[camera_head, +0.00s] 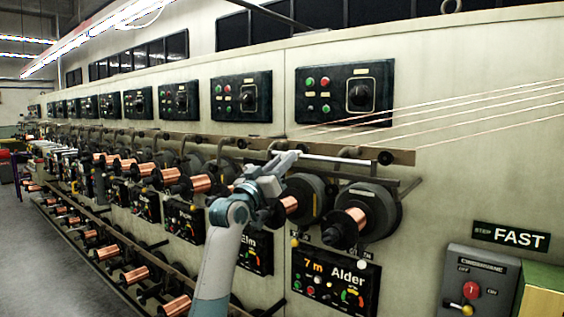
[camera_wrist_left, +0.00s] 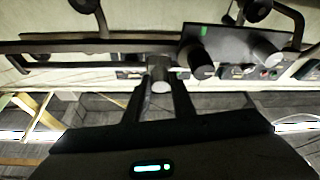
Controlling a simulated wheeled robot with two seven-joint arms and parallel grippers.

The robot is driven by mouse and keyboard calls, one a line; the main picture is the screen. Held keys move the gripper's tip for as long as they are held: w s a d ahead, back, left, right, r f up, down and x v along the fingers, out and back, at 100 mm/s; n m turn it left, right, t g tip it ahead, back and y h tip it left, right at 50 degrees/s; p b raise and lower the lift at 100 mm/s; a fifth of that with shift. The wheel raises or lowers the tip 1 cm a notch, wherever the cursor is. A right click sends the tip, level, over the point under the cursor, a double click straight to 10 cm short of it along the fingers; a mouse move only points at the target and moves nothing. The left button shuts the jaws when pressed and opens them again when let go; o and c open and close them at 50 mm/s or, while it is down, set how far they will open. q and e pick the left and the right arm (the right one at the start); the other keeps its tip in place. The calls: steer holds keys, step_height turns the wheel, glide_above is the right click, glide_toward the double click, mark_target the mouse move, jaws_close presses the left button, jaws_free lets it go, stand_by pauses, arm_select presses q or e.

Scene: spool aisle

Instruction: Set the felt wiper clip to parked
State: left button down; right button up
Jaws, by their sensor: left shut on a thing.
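My left gripper (camera_head: 286,162) is raised at the long rail above the front spools in the head view. In the left wrist view its two dark fingers (camera_wrist_left: 160,92) are shut on a small grey cylindrical knob (camera_wrist_left: 159,74). I cannot tell for certain whether this knob belongs to the felt wiper clip. A pale bar (camera_head: 335,159) runs right from near the gripper to the rail's end. In the wrist view, a dark plate (camera_wrist_left: 232,42) with a green mark and two stubby knobs lies right of the fingers. My right gripper is not in view.
Copper spools (camera_head: 350,221) on dark round holders line the wall below the rail. Thin wires (camera_head: 480,108) run off to the right. The Alder panel (camera_head: 335,289) sits below, and a grey control box (camera_head: 480,285) stands at right. The aisle floor (camera_head: 50,270) is clear at left.

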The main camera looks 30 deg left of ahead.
arm_select(q)
steer(key=s+d+p, duration=0.1)
steer(key=d+p, duration=0.3)
steer(key=d, duration=1.5)
steer(key=shift+s+d, duration=0.25)
steer(key=shift+d, duration=0.05)
steer(key=shift+f, duration=0.15)
steer(key=c, duration=1.8)
jaws_free()
steer(key=shift+o, duration=0.2)
steer(key=shift+d, duration=0.2)
steer(key=shift+a, duration=0.15)
steer(key=shift+s, duration=0.1)
